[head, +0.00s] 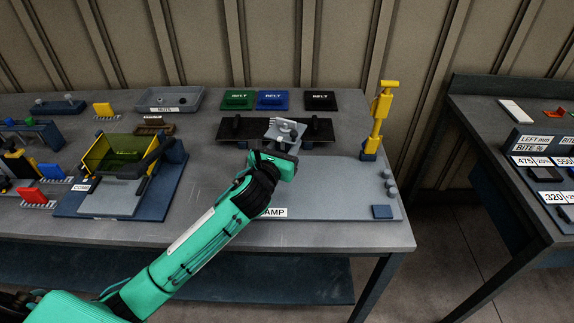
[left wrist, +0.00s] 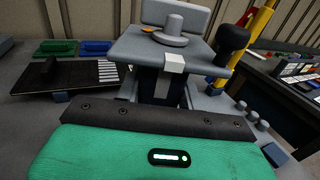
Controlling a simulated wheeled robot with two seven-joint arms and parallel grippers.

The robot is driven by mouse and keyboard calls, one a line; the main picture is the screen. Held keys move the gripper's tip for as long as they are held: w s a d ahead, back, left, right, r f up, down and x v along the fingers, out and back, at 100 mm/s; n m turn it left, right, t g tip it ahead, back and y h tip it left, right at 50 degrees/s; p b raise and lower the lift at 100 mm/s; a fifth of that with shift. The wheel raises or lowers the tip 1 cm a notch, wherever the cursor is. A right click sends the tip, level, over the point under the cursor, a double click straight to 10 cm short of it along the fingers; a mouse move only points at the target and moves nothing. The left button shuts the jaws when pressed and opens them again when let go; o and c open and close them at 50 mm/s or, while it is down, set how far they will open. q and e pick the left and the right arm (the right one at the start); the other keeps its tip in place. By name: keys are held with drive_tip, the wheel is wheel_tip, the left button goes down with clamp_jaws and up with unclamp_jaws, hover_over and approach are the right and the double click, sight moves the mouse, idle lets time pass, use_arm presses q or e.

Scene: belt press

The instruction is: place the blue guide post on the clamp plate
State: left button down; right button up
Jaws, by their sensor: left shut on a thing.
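The grey clamp plate (head: 335,200) lies at the right of the bench, its label partly behind my arm. My left gripper (head: 283,153) is over the plate's rear left part. In the left wrist view a dark blue upright piece (left wrist: 160,88), apparently the guide post, stands straight ahead of the hand between grey sides, and the gripper appears shut on it. The hand hides its lower end, so I cannot tell if it touches the plate. A grey head (left wrist: 130,45) with a round knob is above it; it also shows in the head view (head: 285,130). My right gripper is not in view.
A yellow post (head: 378,120) stands at the plate's right rear, with round grey knobs (head: 390,185) and a low blue pad (head: 382,211) nearby. A black plate (head: 230,131) lies behind. A yellow-framed press (head: 120,150) is at left. The plate's front middle is clear.

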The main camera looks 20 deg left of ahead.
use_arm(q)
wheel_tip(320, 180, down, 2)
drive_tip(key=shift+f, duration=0.1)
wheel_tip(320, 180, down, 4)
drive_tip(key=shift+r, duration=0.1)
drive_tip(key=shift+f, duration=0.3)
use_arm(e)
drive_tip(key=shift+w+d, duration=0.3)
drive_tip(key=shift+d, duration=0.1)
use_arm(q)
drive_tip(key=shift+f, duration=0.1)
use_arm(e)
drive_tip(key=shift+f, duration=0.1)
